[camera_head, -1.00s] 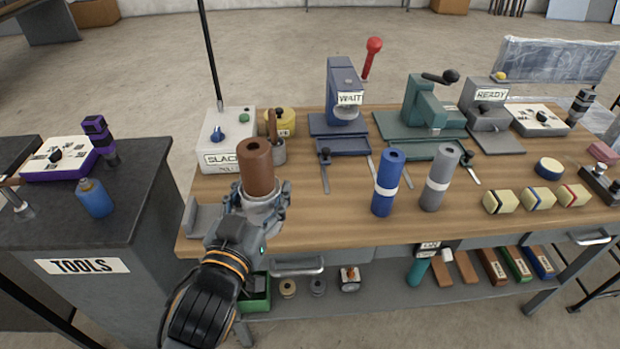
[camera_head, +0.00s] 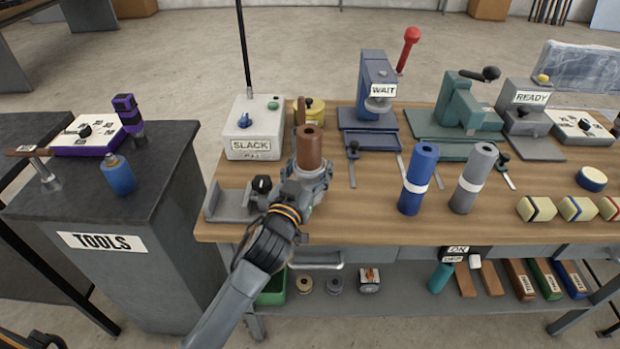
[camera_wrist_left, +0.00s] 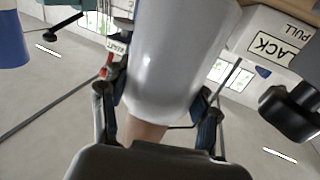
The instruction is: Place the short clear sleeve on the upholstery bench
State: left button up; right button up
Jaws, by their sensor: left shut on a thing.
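My left gripper (camera_head: 312,180) is over the near left part of the upholstery bench (camera_head: 350,222). It is shut on a pale, greyish-white sleeve (camera_wrist_left: 180,55), which fills the space between the fingers in the left wrist view. A narrower brown cylinder (camera_head: 309,146) with a hole in its top stands up out of the sleeve. The sleeve is mostly hidden by the fingers in the head view. I cannot tell whether its base touches the bench. My right gripper is not in view.
A white SLACK box (camera_head: 254,140) stands behind on the left, and a grey bracket (camera_head: 232,203) with a black knob (camera_head: 262,184) lies left of my gripper. Blue (camera_head: 418,178) and grey (camera_head: 474,178) cylinders stand to the right. Bare wood lies between gripper and blue cylinder.

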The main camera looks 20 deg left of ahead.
pick_arm(q)
notch_tip(320, 180, down, 3)
jog(key=shift+r, duration=0.1)
jog(key=shift+f+b, duration=0.2)
jog(key=shift+b, duration=0.1)
jog(key=o, duration=1.1)
